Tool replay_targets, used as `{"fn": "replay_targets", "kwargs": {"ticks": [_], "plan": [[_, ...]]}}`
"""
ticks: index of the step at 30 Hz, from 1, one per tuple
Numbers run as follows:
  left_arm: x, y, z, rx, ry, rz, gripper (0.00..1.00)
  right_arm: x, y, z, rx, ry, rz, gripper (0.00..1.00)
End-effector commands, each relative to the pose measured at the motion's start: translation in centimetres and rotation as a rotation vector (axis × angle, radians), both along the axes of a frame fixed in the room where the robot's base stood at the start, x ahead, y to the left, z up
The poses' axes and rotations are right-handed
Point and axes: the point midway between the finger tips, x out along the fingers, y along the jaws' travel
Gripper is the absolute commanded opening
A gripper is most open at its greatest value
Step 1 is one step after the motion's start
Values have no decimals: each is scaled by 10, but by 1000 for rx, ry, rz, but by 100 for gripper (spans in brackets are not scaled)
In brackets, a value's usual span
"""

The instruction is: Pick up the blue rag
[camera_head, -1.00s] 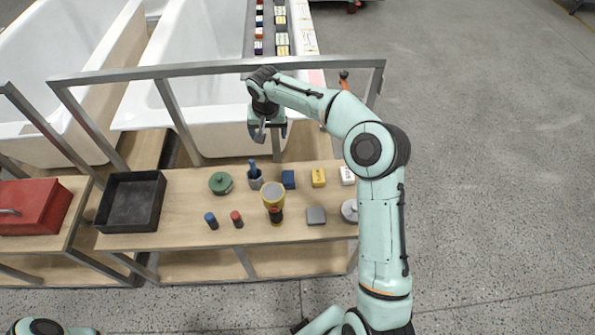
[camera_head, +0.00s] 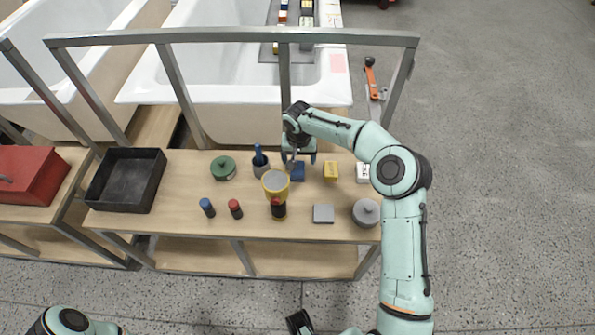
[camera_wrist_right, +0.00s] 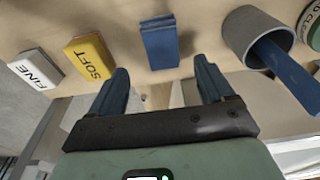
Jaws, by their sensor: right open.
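The blue rag (camera_head: 298,173) is a small folded blue block on the wooden bench top, between the grey cup and the yellow block. It also shows in the right wrist view (camera_wrist_right: 160,46), upper middle. My right gripper (camera_head: 298,160) is just over or behind the rag in the head view and partly covers it. In the right wrist view its two blue fingers (camera_wrist_right: 160,72) are spread apart with nothing between them, and the rag lies beyond the tips, lined up with the gap. My left gripper is not in view; only part of that arm shows at the lower left.
Close by stand a grey cup (camera_head: 261,169) with a blue handle, a yellow "SOFT" block (camera_head: 331,172) and a white "FINE" block (camera_head: 362,173). A metal rail (camera_head: 230,36) crosses above the bench's back. A black tray (camera_head: 126,180) sits left.

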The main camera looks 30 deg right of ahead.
Motion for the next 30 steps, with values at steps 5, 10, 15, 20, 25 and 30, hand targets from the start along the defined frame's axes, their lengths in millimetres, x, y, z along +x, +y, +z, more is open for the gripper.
{"fn": "replay_targets", "kwargs": {"ticks": [5,10,15,20,25,30], "plan": [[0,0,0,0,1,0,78,2,-1,-13,1,-1,0,81],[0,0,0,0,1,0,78,2,3,-35,3,3,1,81],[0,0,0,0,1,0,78,5,3,-58,3,1,0,81],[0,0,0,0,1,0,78,6,2,-64,1,-2,0,81],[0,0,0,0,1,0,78,6,2,-63,0,-1,0,78],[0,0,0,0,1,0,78,6,2,-63,0,-1,1,25]]}}
